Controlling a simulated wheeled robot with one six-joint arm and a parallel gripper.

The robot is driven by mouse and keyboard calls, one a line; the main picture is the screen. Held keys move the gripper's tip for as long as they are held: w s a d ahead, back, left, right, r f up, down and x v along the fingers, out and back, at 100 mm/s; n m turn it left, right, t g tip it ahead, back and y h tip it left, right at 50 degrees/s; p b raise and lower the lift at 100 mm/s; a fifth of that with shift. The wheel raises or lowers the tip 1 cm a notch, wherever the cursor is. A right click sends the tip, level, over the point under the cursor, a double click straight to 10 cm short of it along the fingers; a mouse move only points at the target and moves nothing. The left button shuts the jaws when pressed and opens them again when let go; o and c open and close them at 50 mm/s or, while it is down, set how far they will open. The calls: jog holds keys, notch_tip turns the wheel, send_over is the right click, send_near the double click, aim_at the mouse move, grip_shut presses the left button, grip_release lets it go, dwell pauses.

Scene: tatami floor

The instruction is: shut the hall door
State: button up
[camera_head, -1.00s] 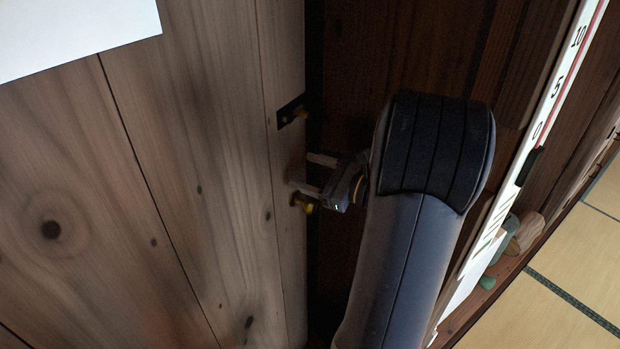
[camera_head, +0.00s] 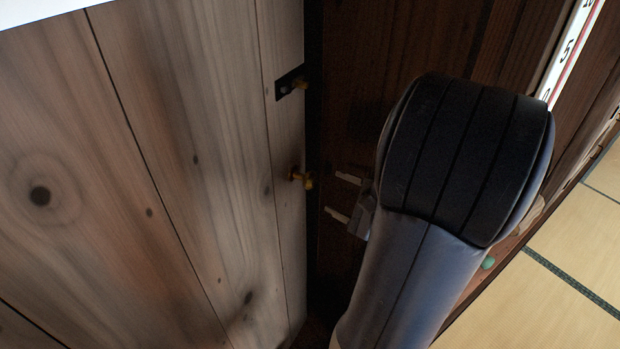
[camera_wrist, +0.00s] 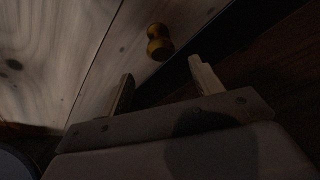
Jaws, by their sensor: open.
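The hall door (camera_head: 180,170) is a pale plank door filling the left of the head view. A brass knob (camera_head: 301,179) sits near its right edge, below a dark plate with a small brass piece (camera_head: 291,82). A dark gap runs along that edge; I cannot tell how far the door stands open. My gripper (camera_head: 342,197) is open and empty, just right of the knob and apart from it. In the wrist view the knob (camera_wrist: 159,42) shows beyond and between the fingertips (camera_wrist: 160,72), against the door (camera_wrist: 60,55).
A dark wooden surface (camera_head: 400,50) stands right of the gap, behind my arm. A white strip with numbers (camera_head: 570,45) is at the upper right.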

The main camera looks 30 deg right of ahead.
aim_at(313, 182)
jog(key=x, duration=1)
jog(key=shift+w, duration=0.15)
